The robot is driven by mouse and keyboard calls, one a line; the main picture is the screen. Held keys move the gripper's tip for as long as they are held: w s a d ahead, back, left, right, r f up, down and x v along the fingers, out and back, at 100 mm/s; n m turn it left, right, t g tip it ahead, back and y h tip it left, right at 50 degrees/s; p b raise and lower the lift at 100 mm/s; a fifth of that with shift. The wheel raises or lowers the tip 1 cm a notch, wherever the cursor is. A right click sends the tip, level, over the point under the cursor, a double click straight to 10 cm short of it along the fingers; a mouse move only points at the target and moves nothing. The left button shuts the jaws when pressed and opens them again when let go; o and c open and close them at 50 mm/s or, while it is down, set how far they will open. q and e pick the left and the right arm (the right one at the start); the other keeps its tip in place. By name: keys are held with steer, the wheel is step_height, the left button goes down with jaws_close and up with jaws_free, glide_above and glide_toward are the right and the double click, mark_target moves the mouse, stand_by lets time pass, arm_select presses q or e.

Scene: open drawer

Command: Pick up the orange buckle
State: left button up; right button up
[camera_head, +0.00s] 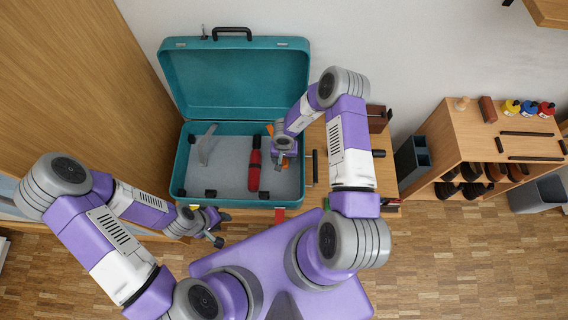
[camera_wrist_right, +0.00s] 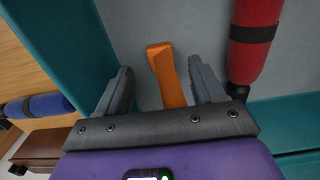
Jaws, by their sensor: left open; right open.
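The orange buckle (camera_wrist_right: 168,76) lies on the grey floor of the open teal case (camera_head: 181,165), near its right wall. In the head view only small orange parts (camera_head: 270,130) show beside my right gripper (camera_head: 285,160), which hides the rest. In the right wrist view my right gripper (camera_wrist_right: 160,72) is open, with one finger on each side of the buckle and visible gaps to it. My left gripper (camera_head: 217,230) is open and empty, low in front of the case's front edge.
A grey curved piece (camera_head: 207,146) is farther left. The raised lid (camera_head: 235,80) stands behind. A wooden shelf (camera_head: 480,125) stands at right.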

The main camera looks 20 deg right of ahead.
mark_target(284, 162)
step_height(284, 162, down, 5)
steer(key=shift+s+f+b, duration=0.1)
steer(key=shift+b, duration=1)
steer(key=c, duration=1.1)
